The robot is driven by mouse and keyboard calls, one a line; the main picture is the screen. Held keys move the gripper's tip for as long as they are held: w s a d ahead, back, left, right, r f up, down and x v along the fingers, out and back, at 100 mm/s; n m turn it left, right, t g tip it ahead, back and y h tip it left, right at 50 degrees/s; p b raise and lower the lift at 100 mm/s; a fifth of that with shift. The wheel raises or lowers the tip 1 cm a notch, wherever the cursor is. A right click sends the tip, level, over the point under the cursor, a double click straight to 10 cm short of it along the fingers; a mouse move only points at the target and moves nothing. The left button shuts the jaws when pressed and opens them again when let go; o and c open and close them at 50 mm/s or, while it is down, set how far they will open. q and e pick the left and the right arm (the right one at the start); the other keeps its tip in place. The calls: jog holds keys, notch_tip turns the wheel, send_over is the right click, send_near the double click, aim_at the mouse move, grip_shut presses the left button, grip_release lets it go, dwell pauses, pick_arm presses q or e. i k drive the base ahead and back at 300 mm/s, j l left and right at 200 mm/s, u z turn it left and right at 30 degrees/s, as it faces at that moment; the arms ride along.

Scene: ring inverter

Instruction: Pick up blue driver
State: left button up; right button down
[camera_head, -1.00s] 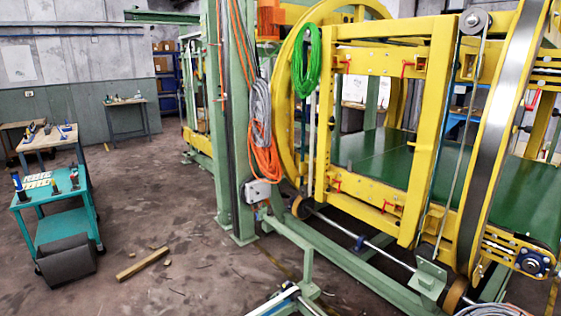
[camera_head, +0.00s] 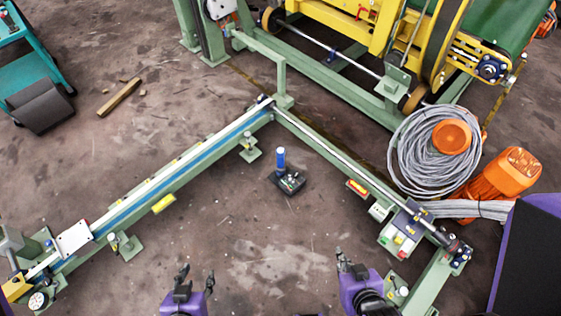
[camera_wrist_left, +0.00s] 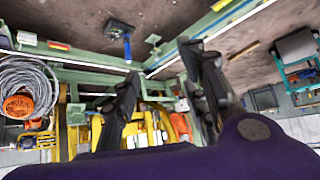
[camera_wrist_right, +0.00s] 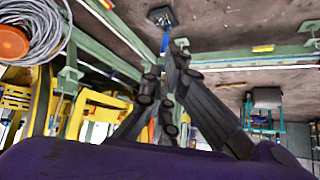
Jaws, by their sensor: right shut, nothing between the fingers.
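The blue driver (camera_head: 281,158) stands upright in a small black holder (camera_head: 290,182) on the floor, inside the corner of the green rails. Its blue handle also shows in the left wrist view (camera_wrist_left: 127,48) and the right wrist view (camera_wrist_right: 165,42). My left gripper (camera_head: 197,278) is low in the head view, left of the driver and well apart from it; its fingers are spread and empty. My right gripper (camera_head: 346,262) is low and right of the driver, also apart from it; its fingers are together with nothing between them.
Green rails (camera_head: 150,187) run along the left and right of the holder and meet behind it. A grey cable coil (camera_head: 408,150) and an orange motor (camera_head: 508,172) lie at right. A teal cart (camera_head: 22,62) and a wooden block (camera_head: 119,97) are at upper left. The floor around the holder is clear.

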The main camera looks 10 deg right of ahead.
aim_at(279, 166)
jog(key=i+j, duration=0.1)
jog(key=i+j+z, duration=0.1)
jog(key=z, duration=0.3)
jog(key=i+j+z, duration=0.15)
jog(key=z, duration=1.7)
